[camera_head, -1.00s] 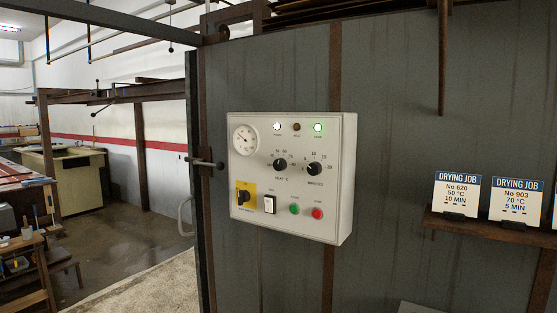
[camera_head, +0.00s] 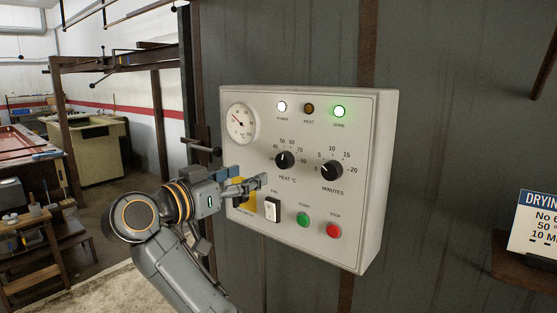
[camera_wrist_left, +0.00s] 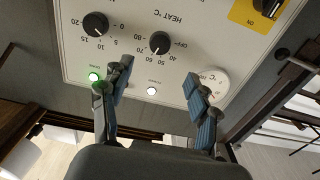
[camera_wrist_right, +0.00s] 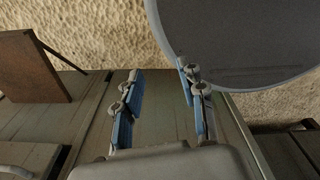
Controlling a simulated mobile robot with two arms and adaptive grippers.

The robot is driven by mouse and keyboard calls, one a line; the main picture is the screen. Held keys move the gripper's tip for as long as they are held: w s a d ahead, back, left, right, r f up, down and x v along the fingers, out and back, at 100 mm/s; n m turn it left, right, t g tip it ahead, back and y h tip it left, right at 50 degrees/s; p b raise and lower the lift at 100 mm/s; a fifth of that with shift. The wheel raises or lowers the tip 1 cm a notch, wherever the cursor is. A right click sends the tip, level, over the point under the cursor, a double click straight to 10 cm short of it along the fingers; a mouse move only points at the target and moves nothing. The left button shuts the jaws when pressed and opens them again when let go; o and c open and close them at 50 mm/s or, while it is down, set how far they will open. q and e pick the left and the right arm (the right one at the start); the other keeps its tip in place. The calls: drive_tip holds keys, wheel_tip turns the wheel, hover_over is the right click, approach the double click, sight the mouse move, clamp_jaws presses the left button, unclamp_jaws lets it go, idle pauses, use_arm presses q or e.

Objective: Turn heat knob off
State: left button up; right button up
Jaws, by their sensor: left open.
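The heat knob (camera_head: 285,160) is a black dial on the white control panel (camera_head: 380,185). Its white mark points roughly up, towards the middle of the printed scale. In the left wrist view, which is upside down, the heat knob (camera_wrist_left: 160,43) lies ahead of and between the fingers, with OFF printed at one end of its scale. My left gripper (camera_head: 256,184) is open and empty, in front of the panel, left of and lower than the knob in the head view; it also shows in the left wrist view (camera_wrist_left: 158,78). My right gripper (camera_wrist_right: 160,72) is open and empty.
The panel also bears a minutes knob (camera_head: 332,170), a gauge (camera_head: 241,122), a fan switch (camera_head: 272,209), a green start button (camera_head: 303,219) and a red stop button (camera_head: 334,231). The yellow-backed switch is partly behind my left gripper. A drying job card (camera_head: 535,222) stands at right.

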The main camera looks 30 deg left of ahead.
use_arm(q)
drive_tip(key=p, duration=0.1)
approach(281, 163)
drive_tip(key=w, duration=0.4)
drive_tip(key=w+p, duration=0.1)
drive_tip(key=w, duration=0.2)
drive_tip(key=shift+w+d+r+p, duration=0.1)
drive_tip(key=shift+w+d+p, duration=0.25)
drive_tip(key=shift+w, duration=0.55)
drive_tip(key=c, duration=1.2)
use_arm(e)
drive_tip(key=r, duration=0.1)
drive_tip(key=w+r, duration=0.1)
drive_tip(key=r, duration=0.1)
drive_tip(key=shift+w+a+r, duration=0.1)
drive_tip(key=shift+a+r, duration=0.05)
drive_tip(key=shift+a, duration=0.05)
